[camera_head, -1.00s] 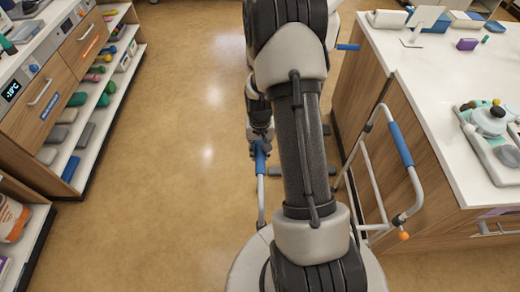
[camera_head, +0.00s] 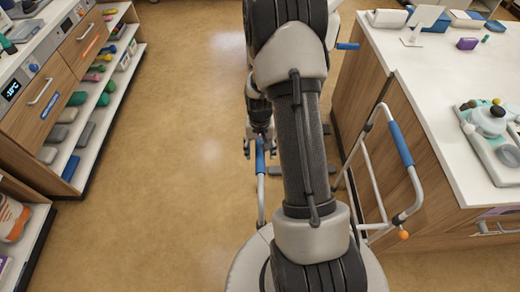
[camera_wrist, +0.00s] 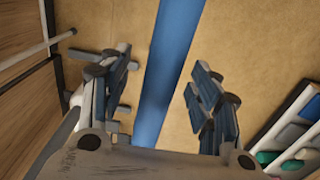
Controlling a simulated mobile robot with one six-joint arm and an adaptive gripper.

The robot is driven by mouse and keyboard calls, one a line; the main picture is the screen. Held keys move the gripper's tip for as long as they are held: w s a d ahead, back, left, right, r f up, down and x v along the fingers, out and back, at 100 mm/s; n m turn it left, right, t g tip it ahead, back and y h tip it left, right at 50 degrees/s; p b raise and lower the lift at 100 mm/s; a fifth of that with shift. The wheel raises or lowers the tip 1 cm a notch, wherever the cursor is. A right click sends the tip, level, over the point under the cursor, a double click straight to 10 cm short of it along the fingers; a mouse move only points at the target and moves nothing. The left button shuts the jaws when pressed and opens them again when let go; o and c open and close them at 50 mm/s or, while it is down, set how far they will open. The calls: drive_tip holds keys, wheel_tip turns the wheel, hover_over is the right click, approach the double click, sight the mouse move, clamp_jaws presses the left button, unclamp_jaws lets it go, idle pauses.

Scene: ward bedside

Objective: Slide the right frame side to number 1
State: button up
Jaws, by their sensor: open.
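A walking frame with pale grey tubes has two blue grips. One blue grip (camera_head: 260,158) is on the side at the picture's centre, left of my arm. The other blue grip (camera_head: 400,145) is on the side by the white-topped counter, with an orange knob (camera_head: 403,235) near its foot. My gripper (camera_head: 260,150) is open at the far end of the first grip. In the wrist view, this grip (camera_wrist: 168,75) runs between the spread fingers of my gripper (camera_wrist: 165,100), with a gap on both sides. My arm hides part of the frame. I cannot make out a number 1.
The wooden counter (camera_head: 440,80) with a white top stands at the right, close to the frame. Drawers (camera_head: 45,95) and shelves (camera_head: 100,100) with several items line the left. The floor (camera_head: 180,150) between is clear.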

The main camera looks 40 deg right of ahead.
drive_tip(key=shift+r+p, duration=2.45)
drive_tip(key=shift+r, duration=1)
drive_tip(key=shift+w+a+r, duration=0.1)
drive_tip(key=shift+r, duration=0.2)
drive_tip(key=s+a+r+n+t, duration=0.15)
drive_tip(key=a+r, duration=0.35)
drive_tip(key=r, duration=0.5)
drive_tip(key=s+a+r+n+t, duration=0.15)
drive_tip(key=a+r, duration=0.35)
drive_tip(key=r, duration=0.5)
drive_tip(key=s+a+r+n, duration=0.2)
drive_tip(key=s+a+r, duration=0.3)
drive_tip(key=s, duration=0.2)
drive_tip(key=s+a+r+n+t, duration=0.1)
drive_tip(key=s+a+r+n, duration=0.1)
drive_tip(key=s+a+r, duration=0.2)
drive_tip(key=s+r, duration=0.1)
drive_tip(key=s, duration=0.2)
drive_tip(key=shift+s+a+t, duration=0.3)
drive_tip(key=shift+a, duration=0.05)
